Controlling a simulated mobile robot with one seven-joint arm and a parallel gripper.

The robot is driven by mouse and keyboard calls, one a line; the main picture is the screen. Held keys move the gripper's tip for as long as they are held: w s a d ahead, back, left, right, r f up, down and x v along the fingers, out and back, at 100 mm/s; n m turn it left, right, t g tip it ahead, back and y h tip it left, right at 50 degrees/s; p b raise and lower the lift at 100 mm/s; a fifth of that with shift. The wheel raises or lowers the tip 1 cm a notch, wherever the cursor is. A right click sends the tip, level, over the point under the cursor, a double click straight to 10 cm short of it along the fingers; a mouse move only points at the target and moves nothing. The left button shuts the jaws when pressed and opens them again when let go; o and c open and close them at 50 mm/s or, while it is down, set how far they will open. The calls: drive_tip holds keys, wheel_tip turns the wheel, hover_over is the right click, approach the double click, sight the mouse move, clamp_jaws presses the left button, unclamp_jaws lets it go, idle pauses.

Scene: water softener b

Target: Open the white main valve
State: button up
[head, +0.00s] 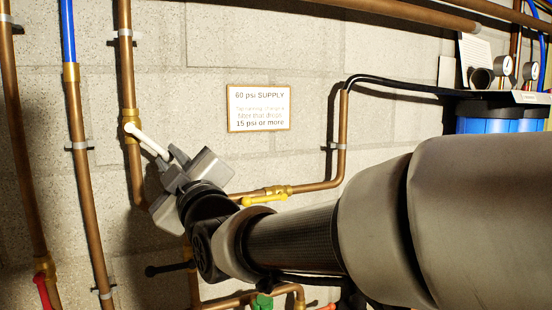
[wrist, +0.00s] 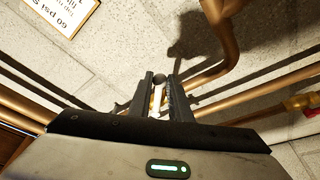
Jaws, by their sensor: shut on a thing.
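The white main valve's lever (head: 146,140) shows in the head view, slanting down and right from a brass fitting on a vertical copper pipe. My gripper (head: 171,160) reaches in from the right and is shut on the lever's free end. In the wrist view the white lever (wrist: 157,97) shows between the two dark fingers of my gripper (wrist: 159,92). The grasped end is partly hidden by the fingers.
A yellow-handled valve (head: 264,200) sits on the copper pipe just behind my arm. Red (head: 43,290) and green (head: 263,301) handles are lower down. A supply sign (head: 259,108) hangs on the block wall. Blue filter housings (head: 500,120) and gauges (head: 503,66) are at the right.

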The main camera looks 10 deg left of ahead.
drive_tip(key=shift+s+a+f, duration=0.25)
drive_tip(key=shift+a+f, duration=0.2)
drive_tip(key=shift+f+b, duration=0.1)
drive_tip(key=shift+b, duration=0.25)
